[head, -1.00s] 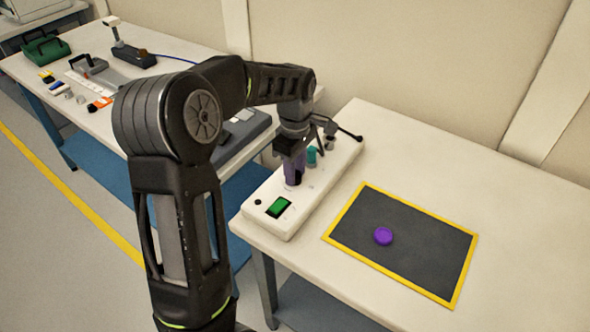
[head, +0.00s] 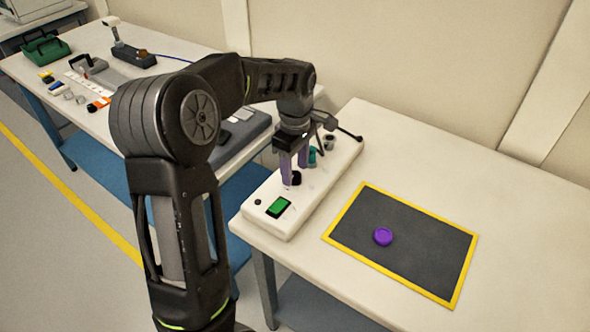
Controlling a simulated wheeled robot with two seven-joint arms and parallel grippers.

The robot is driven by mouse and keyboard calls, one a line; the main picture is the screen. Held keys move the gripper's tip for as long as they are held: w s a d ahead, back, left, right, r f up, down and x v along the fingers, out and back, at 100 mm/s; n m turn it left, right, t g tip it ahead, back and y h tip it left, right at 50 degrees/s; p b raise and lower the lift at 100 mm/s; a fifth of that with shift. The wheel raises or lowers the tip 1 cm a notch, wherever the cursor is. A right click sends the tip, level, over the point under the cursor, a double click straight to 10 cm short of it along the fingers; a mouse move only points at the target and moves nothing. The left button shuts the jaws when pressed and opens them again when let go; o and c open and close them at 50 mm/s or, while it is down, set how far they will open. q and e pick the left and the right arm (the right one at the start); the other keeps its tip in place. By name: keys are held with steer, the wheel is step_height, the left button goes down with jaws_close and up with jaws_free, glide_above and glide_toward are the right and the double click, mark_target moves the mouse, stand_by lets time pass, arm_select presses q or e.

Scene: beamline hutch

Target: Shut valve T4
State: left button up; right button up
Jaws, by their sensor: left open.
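A long white box (head: 318,192) with a green display (head: 278,207) lies on the near table. A black knob (head: 296,178) stands on its top; a teal part (head: 312,156) and a grey part (head: 329,142) are farther back on it. No T4 label is readable, so I cannot tell which part is valve T4. My left gripper (head: 294,170) points down over the box, open, its purplish fingers apart beside the black knob. I cannot tell whether they touch it. The gripper partly hides the top of the box. My right gripper is not in view.
A dark mat (head: 420,246) with a yellow border lies right of the box, with a purple cap (head: 383,236) on it. The back-left bench (head: 125,72) carries a green case (head: 45,48) and several small items. The near table is clear around the mat.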

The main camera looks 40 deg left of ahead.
mark_target(295, 174)
arm_select(q)
step_height(295, 174, up, 7)
steer(key=shift+f, duration=0.1)
stand_by(0.7)
